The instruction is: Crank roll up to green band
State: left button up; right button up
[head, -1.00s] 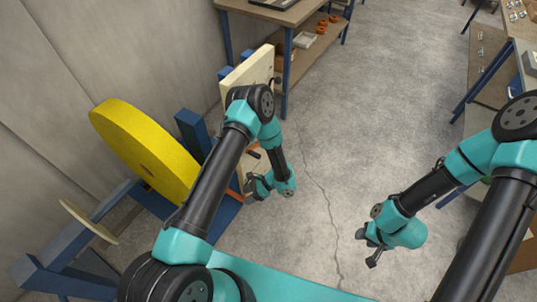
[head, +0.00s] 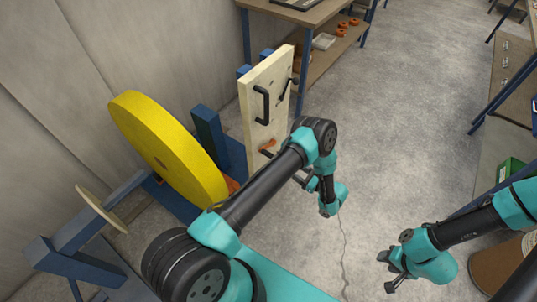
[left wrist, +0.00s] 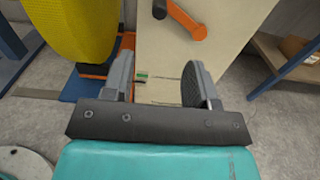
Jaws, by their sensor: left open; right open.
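The large yellow roll (head: 170,150) stands upright on its blue frame at the left. A pale panel (head: 258,100) stands to its right, with an orange crank (head: 268,145) low on its face; the crank also shows in the left wrist view (left wrist: 187,22). A small green mark (left wrist: 141,75) shows on the panel between my fingers in that view. My left gripper (left wrist: 160,85) is open and empty, facing the panel below the crank. In the head view it is partly hidden by my arm. My right gripper (head: 388,272) is open and empty over the floor at the right.
The panel also carries a black handle (head: 262,104) and a dark lever (head: 288,90). A pale disc (head: 102,208) sits on the blue frame at left. A workbench (head: 300,12) stands behind. The grey floor (head: 410,130) between the benches is clear.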

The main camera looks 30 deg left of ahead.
pick_arm(q)
jog(key=a, duration=0.5)
jog(key=w+a, duration=0.1)
jog(key=a, duration=1.1)
jog(key=shift+w+a, duration=0.1)
jog(key=shift+w, duration=0.25)
jog(key=shift+c, duration=0.3)
grip_shut()
